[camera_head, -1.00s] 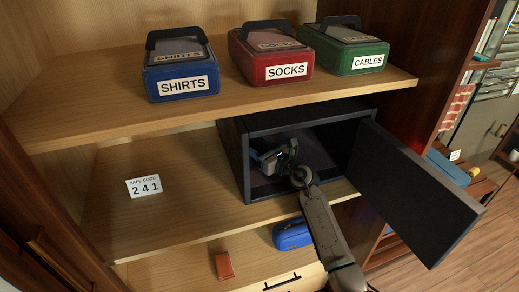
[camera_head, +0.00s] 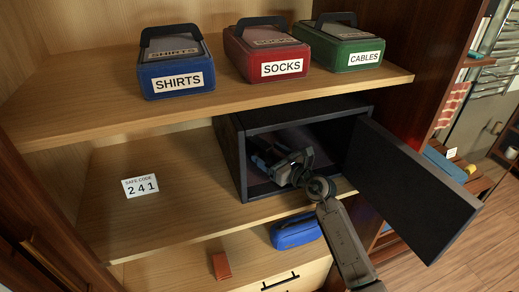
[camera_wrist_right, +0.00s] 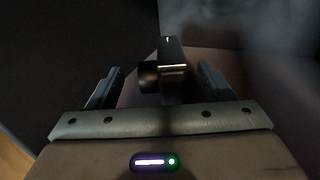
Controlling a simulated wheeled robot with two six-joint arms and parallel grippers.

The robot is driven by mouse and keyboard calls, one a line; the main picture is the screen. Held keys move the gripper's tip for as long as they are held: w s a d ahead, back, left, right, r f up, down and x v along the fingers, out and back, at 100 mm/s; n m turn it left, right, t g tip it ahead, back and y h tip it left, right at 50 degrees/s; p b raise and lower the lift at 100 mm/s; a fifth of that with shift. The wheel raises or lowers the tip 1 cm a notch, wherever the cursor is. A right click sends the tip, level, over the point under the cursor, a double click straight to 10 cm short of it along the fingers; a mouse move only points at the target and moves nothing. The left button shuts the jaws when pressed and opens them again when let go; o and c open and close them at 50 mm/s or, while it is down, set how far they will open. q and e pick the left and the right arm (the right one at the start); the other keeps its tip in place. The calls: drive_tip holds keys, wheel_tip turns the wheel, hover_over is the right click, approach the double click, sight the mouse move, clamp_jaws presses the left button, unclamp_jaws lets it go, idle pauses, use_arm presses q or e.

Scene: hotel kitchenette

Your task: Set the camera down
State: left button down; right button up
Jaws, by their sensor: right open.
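The camera (camera_wrist_right: 172,66) is a small dark block with a round lens barrel on its left side, seen in the right wrist view. It sits ahead of my right gripper, between its two fingers (camera_wrist_right: 160,84), with gaps on both sides. In the head view my right gripper (camera_head: 274,163) reaches into the open safe (camera_head: 230,158). It is open; I cannot make out the camera clearly there, as the gripper and shadow cover it. The camera appears to rest on the safe floor. My left gripper is not in view.
The safe door (camera_head: 415,190) stands swung open on the right, close to my right arm. A blue case (camera_head: 296,232) and a brown wallet-like item (camera_head: 221,265) lie below. Labelled boxes stand on the upper shelf. The shelf left of the safe is mostly clear.

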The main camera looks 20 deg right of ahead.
drive_tip(key=v, duration=0.4)
drive_tip(key=shift+s+d+f, duration=0.1)
drive_tip(key=shift+s+d, duration=0.1)
drive_tip(key=shift+s, duration=0.1)
drive_tip(key=shift+s+d+b, duration=0.15)
drive_tip(key=shift+s+b, duration=0.15)
drive_tip(key=shift+s, duration=0.15)
